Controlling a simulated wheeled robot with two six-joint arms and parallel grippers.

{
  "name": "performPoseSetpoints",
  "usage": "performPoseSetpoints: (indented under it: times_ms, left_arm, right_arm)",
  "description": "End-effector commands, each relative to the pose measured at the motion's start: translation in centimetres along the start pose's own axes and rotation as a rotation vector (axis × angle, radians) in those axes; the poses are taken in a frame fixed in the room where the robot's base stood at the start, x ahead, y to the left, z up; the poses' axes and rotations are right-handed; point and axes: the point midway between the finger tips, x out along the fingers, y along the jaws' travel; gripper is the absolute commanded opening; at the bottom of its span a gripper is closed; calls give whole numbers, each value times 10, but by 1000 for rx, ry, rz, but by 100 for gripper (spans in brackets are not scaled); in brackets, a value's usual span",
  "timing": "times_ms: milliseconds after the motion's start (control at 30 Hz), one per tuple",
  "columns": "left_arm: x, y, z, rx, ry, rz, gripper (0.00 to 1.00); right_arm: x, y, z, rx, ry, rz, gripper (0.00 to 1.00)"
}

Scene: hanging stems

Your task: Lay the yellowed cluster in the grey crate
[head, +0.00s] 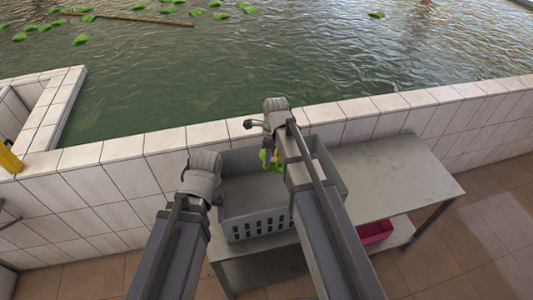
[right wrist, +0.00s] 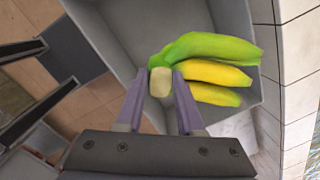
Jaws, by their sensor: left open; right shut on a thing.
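The yellowed cluster (right wrist: 215,72) is a bunch of bananas, two yellow fingers and one greener one, with a pale cut stem. My right gripper (right wrist: 160,85) is shut on that stem. In the head view the cluster (head: 268,158) shows only in part behind my right arm, over the inside of the grey crate (head: 262,226). I cannot tell whether it touches the crate floor. My left gripper (head: 204,163) is open by the crate's left side; its fingertips are hard to see.
The crate stands on a grey table (head: 400,170) with free top to its right. A pink container (head: 375,232) is on the lower shelf. A white tiled wall (head: 170,140) runs behind, with water (head: 230,70) and floating green leaves beyond. A yellow object (head: 9,158) is far left.

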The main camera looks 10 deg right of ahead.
Motion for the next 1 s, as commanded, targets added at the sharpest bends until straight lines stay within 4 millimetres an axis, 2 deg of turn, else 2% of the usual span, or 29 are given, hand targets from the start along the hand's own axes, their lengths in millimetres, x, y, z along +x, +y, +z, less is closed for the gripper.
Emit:
performPoseSetpoints:
  times_ms: [367, 1000]
  left_arm:
    - [13, 1, -1, 2, 0, 0, 50]
    - [71, 6, -4, 14, 0, -3, 50]
  right_arm:
    - [13, 0, -1, 0, 0, -2, 0]
    - [71, 3, -6, 0, 0, -2, 0]
